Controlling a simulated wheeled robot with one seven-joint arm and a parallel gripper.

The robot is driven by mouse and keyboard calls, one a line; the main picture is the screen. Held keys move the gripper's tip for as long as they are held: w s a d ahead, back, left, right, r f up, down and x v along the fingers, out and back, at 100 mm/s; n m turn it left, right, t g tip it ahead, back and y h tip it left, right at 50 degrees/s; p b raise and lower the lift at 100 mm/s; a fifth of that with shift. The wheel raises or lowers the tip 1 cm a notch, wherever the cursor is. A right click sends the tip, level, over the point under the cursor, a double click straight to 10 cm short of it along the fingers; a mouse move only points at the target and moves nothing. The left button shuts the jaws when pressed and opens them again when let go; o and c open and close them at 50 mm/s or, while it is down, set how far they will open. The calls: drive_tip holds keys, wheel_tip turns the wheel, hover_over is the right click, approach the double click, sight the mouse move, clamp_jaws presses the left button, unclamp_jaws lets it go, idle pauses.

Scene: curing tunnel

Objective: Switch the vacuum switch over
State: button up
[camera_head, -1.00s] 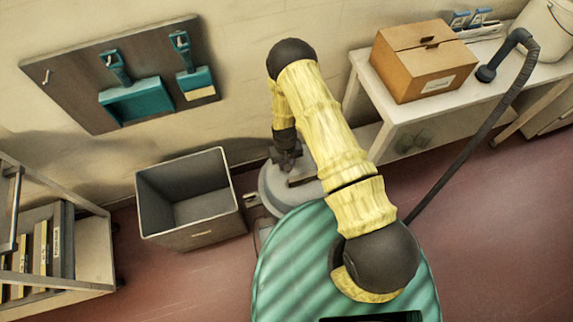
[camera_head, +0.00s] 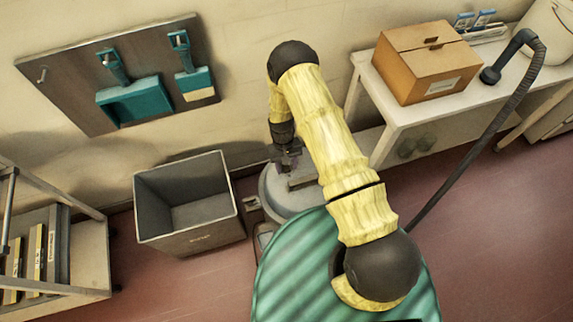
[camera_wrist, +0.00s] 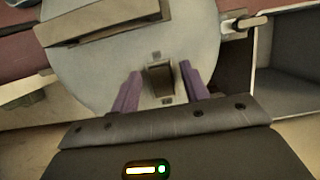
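The vacuum (camera_head: 277,204) is a round grey body on the floor, partly hidden behind my arm in the head view. In the wrist view its grey top (camera_wrist: 90,68) carries a small dark rocker-like switch (camera_wrist: 160,78) on a lighter plate. Which way the switch is tipped I cannot tell. My gripper (camera_wrist: 160,69) is open, with one purple finger on each side of the switch and visible gaps between. Whether the fingertips touch the vacuum's top is unclear. In the head view my gripper (camera_head: 286,158) is small and dark above the vacuum.
A grey open bin (camera_head: 192,242) stands left of the vacuum. A black hose (camera_head: 470,151) runs up to a white bench (camera_head: 405,122) bearing a cardboard box (camera_head: 425,75). A tool board (camera_head: 70,85) hangs on the wall, and a shelf (camera_head: 90,270) stands at left.

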drive_tip(key=b+v, duration=0.1)
drive_tip(key=v, duration=1.6)
drive_tip(key=shift+r, duration=0.2)
drive_tip(key=shift+w, duration=0.1)
drive_tip(key=s+d+r+m+t+p, duration=0.1)
drive_tip(key=s+d+r, duration=0.4)
drive_tip(key=r, duration=0.3)
drive_tip(key=s+d+r+m+t+p, duration=0.1)
drive_tip(key=s+d+r, duration=0.3)
drive_tip(key=r, duration=0.5)
drive_tip(key=s+d+r+m+t+p, duration=0.1)
drive_tip(key=s+d+r+t+p, duration=0.2)
drive_tip(key=s+d+r, duration=0.2)
wheel_tip(320, 180, up, 5)
drive_tip(key=shift+s+d+f+y, duration=0.3)
drive_tip(key=shift+s+y, duration=0.1)
drive_tip(key=shift+s, duration=0.6)
